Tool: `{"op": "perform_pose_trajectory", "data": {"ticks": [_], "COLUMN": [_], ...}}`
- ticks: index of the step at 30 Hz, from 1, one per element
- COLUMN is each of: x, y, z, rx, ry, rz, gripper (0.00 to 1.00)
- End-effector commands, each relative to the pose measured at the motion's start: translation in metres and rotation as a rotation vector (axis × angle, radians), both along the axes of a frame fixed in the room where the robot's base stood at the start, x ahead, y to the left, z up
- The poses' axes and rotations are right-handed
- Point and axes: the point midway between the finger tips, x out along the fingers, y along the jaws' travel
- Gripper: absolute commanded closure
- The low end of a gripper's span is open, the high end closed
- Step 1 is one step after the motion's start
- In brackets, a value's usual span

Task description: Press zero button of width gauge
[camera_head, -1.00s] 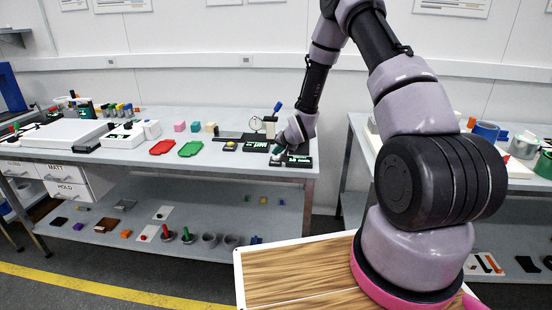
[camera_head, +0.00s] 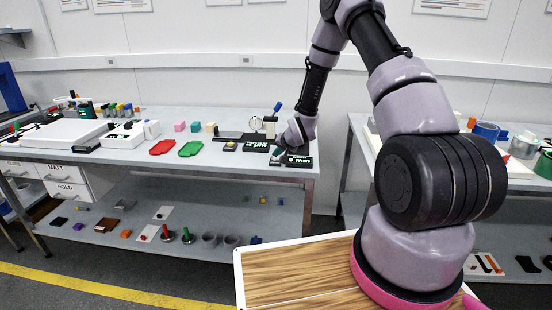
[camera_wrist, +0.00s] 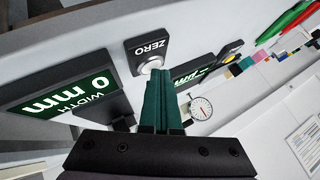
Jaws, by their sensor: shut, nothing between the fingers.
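The width gauge's display (camera_wrist: 70,97) reads "0 mm" under the word WIDTH in the wrist view; it also shows in the head view (camera_head: 298,160) at the right end of the bench. Beside it is a dark box marked ZERO (camera_wrist: 150,47) with a round, pale button (camera_wrist: 150,65) on it. My gripper (camera_wrist: 156,78) is shut and empty, its green fingers pointing at the button, with the tips right at its edge. I cannot tell if they touch it. In the head view my gripper (camera_head: 277,152) is low over the bench, just left of the display.
A dial gauge (camera_wrist: 201,107) stands close to the right of my fingers. Another green display (camera_wrist: 193,70) lies beyond the ZERO box. Red (camera_head: 162,147) and green (camera_head: 190,149) plates lie farther left on the bench (camera_head: 225,160).

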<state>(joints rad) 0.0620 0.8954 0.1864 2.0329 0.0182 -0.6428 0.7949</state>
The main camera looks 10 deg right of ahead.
Motion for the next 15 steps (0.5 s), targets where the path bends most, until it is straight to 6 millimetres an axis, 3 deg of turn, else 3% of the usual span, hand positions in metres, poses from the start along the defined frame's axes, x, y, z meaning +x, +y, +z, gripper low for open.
{"op": "perform_pose_trajectory", "data": {"ticks": [15], "x": [0.000], "y": [0.000], "z": [0.013], "rx": [0.000], "ry": [0.000], "rz": [0.000], "gripper": [1.00]}}
